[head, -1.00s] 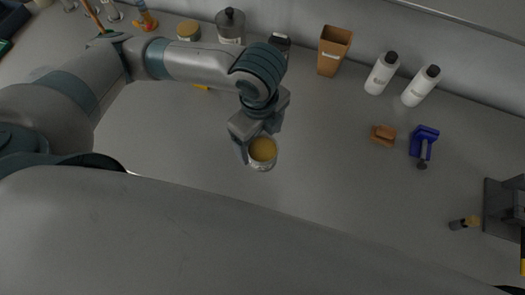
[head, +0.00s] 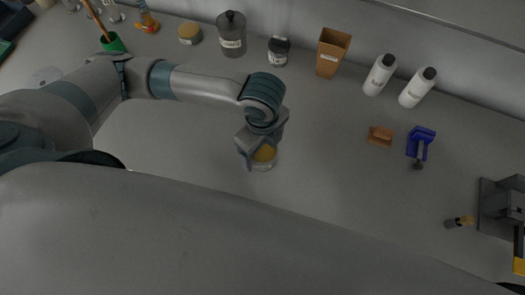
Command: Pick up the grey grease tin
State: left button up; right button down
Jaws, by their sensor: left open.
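A small round tin (head: 263,164) with a pale grey side and an ochre top stands upright on the grey worktop, near the middle of the head view. My left gripper (head: 260,151) is directly over it, with its open fingers low around the tin's top. The gripper hides the tin's far part, and I cannot tell whether the fingers touch it. A second tin (head: 189,34) with an ochre top stands at the back left. My right gripper is not in view.
Along the back stand a grey jar (head: 231,36), a small dark-lidded jar (head: 279,51), a brown bin (head: 332,54) and two white bottles (head: 379,76). A brown block (head: 380,137) and a blue tool (head: 420,142) lie to the right. The worktop around the tin is clear.

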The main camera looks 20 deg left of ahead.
pick_arm(q)
jog(key=shift+f, duration=0.2)
dwell(0.3)
jog(key=c, duration=1.2)
jog(key=shift+r, duration=0.1)
